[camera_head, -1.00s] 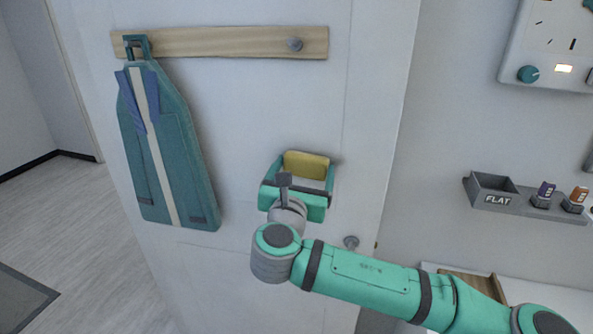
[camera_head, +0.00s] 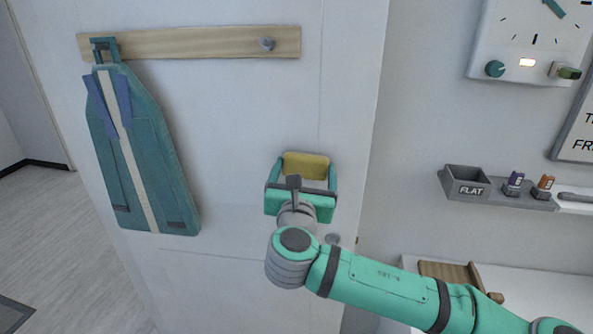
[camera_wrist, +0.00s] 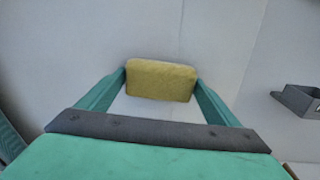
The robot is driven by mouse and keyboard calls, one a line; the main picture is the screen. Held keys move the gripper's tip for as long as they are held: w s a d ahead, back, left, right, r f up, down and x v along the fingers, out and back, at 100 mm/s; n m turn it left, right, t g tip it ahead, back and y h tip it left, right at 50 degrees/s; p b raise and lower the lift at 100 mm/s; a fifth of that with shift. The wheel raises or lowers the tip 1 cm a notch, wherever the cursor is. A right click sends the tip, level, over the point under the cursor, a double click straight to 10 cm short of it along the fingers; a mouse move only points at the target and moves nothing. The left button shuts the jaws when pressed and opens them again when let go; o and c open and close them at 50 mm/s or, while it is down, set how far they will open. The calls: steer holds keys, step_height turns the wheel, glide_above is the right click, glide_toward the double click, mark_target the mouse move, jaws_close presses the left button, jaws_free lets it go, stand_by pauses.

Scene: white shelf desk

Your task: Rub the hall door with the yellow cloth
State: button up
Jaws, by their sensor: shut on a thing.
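The white hall door (camera_head: 235,110) stands in front of me, with a wooden peg rail (camera_head: 190,43) across its upper part. My gripper (camera_head: 303,172) is in front of the door, right of the hanging coat. It is shut on the yellow cloth (camera_head: 305,160), a folded block held between the fingertips. In the wrist view the cloth (camera_wrist: 161,80) sits between the two green fingers, with the door's pale face right behind it. It looks against or very close to the door; contact itself cannot be made out.
A teal coat (camera_head: 145,150) hangs from the rail at left. A round door knob (camera_head: 332,238) is just below my gripper.

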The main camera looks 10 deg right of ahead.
mark_target(326, 171)
steer(key=shift+s+d, duration=0.25)
steer(key=shift+d, duration=0.95)
steer(key=shift+s+d, duration=0.25)
steer(key=shift+d, duration=0.95)
steer(key=shift+w+a, duration=0.45)
steer(key=shift+a, duration=1.55)
steer(key=shift+w+a, duration=0.4)
steer(key=shift+a, duration=1.65)
steer(key=shift+w+a, duration=0.45)
steer(key=shift+a, duration=1.55)
steer(key=shift+s, duration=0.15)
steer(key=shift+v, duration=2.9)
steer(key=shift+s, duration=0.1)
steer(key=shift+v, duration=1.4)
